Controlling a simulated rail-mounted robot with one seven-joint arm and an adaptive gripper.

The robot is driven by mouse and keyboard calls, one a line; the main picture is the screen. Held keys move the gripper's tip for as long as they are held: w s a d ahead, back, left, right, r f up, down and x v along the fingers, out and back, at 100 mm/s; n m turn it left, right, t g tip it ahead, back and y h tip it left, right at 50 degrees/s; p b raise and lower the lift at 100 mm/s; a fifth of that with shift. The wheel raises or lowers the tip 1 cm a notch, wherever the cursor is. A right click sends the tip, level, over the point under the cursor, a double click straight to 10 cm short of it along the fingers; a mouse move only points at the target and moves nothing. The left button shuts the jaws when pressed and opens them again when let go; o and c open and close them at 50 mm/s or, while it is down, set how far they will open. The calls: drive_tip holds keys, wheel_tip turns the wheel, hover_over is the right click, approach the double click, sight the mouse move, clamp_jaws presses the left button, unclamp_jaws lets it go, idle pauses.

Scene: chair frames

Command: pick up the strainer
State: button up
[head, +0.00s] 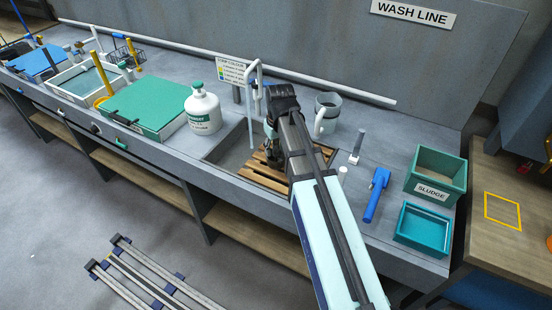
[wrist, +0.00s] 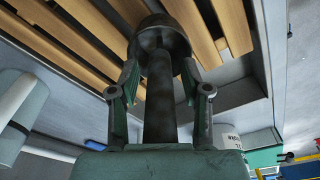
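In the wrist view, a dark grey piece, seemingly the strainer (wrist: 160,38), has a round head and a thick straight stem. The head is seen against the wooden slats, and the stem runs back between my fingers toward the palm. My gripper (wrist: 160,76) has one finger on each side of the stem. Narrow gaps show between the fingers and the stem, so it looks open around it. In the head view, my gripper (head: 272,150) is low over the sink, and my arm hides most of the strainer.
The slatted wooden rack (head: 262,174) lies in the sink. A white jug (head: 203,109) stands left of the sink, a grey pitcher (head: 327,112) behind right. A pale tap (head: 250,85) rises behind my gripper. A blue-handled tool (head: 376,193) and green sludge bin (head: 437,176) are at right.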

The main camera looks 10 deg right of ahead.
clamp_jaws()
drive_tip(key=shift+r, duration=0.15)
